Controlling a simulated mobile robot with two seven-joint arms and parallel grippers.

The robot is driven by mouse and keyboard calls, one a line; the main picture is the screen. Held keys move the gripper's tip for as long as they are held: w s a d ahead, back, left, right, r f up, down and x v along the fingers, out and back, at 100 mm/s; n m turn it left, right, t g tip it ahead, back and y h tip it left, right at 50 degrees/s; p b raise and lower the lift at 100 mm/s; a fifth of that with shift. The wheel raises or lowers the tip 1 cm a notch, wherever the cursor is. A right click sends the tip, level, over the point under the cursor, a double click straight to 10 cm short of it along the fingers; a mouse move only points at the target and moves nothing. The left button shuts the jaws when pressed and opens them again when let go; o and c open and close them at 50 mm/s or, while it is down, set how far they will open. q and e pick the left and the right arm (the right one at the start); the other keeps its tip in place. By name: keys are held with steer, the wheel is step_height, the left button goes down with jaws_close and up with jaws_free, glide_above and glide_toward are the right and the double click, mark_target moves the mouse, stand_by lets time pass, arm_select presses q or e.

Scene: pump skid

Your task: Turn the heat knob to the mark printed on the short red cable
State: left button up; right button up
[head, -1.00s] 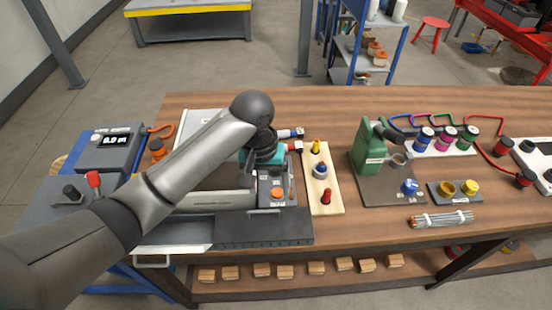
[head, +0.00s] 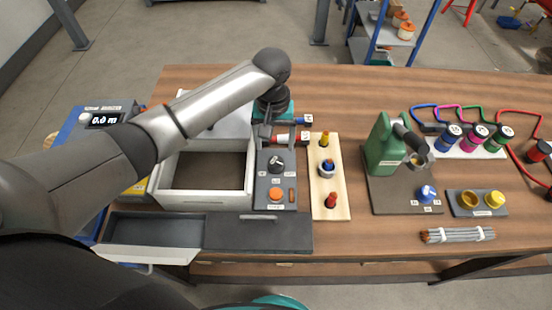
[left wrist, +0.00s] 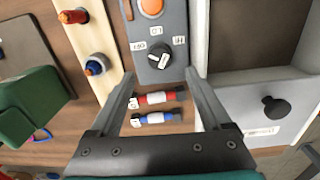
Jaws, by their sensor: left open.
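The heat knob (head: 276,164) is black with a white pointer line and sits on a grey control panel (head: 262,188). It also shows in the left wrist view (left wrist: 160,56), with small printed tags around it that I cannot read surely. The short red cable (left wrist: 157,97) lies beside the panel, parallel to the short blue cable (left wrist: 157,117). Each has a white band and a small tag at one end; their print is too small to read. My left gripper (left wrist: 160,76) is open and empty above the cables, fingers on either side, apart from the knob. My right gripper is out of view.
An orange button (head: 276,194) is on the same panel. An open grey box (head: 202,198) stands left of it. A wooden board (head: 322,200) with colored plugs stands right. Further right are a green pump (head: 385,150) and a wire bundle (head: 458,235).

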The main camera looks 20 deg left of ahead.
mark_target(276, 162)
arm_select(q)
step_height(276, 162, down, 6)
steer(key=shift+d+f+b, duration=0.1)
steer(key=shift+f+b, duration=0.15)
steer(key=shift+b, duration=0.4)
steer(key=shift+f, duration=0.6)
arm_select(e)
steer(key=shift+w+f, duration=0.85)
arm_select(q)
steer(key=shift+c, duration=0.4)
jaws_close()
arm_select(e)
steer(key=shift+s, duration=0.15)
